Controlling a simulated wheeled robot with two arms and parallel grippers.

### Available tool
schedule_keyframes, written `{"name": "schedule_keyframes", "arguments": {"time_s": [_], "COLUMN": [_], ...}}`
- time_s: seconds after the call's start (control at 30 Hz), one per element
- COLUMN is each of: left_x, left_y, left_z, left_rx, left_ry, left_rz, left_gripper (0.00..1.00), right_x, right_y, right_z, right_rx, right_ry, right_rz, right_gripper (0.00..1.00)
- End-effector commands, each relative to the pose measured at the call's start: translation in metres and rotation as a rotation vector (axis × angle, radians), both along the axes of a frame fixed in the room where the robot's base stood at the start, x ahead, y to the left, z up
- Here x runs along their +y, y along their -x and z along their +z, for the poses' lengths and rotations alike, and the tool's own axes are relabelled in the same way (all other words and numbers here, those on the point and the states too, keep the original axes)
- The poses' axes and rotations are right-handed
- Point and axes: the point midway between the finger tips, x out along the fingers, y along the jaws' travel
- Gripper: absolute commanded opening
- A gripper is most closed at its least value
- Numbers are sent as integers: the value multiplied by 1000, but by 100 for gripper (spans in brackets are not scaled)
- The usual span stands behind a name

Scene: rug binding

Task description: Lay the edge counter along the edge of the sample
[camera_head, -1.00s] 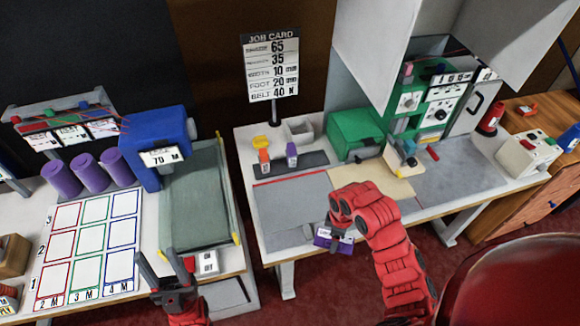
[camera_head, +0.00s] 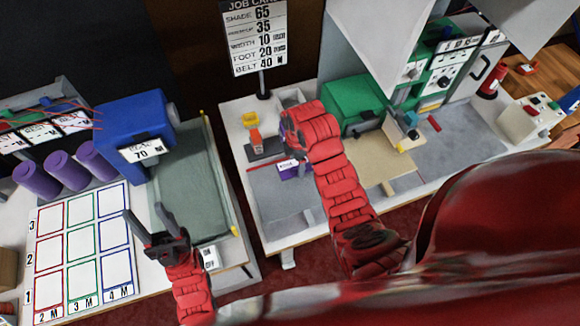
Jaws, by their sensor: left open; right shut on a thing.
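My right gripper (camera_head: 293,152) is shut on a purple block with a white label (camera_head: 289,171), which looks like the edge counter. It holds the block over the left part of the right-hand table, just in front of a dark tool mat. A grey sheet (camera_head: 278,203) lies below and in front of the block, with a red line near its back edge. I cannot tell whether this sheet or the tan piece (camera_head: 373,160) to its right is the sample.
An orange tool (camera_head: 255,139) stands on the dark mat (camera_head: 262,153). The green machine (camera_head: 354,104) stands to the right, and the job card (camera_head: 254,36) stands behind. A blue machine (camera_head: 136,137) and purple rolls (camera_head: 38,180) are on the left table.

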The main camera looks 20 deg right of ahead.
Motion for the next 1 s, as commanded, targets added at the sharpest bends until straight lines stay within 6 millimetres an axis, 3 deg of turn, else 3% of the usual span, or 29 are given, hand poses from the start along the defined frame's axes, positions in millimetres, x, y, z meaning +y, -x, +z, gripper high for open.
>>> {"name": "schedule_keyframes", "arguments": {"time_s": [0.37,0.63,1.0], "left_x": [0,0,0], "left_y": [0,0,0], "left_z": [10,31,28], "left_rx": [0,0,0], "left_ry": [0,0,0], "left_rz": [0,0,0], "left_gripper": [50,50,50], "right_x": [17,16,16], "right_y": [-18,-17,-18], "right_z": [-3,-31,-40], "right_rx": [4,6,1], "right_ry": [1,0,0], "right_rz": [-2,-3,-1], "right_gripper": [15,15,15]}}
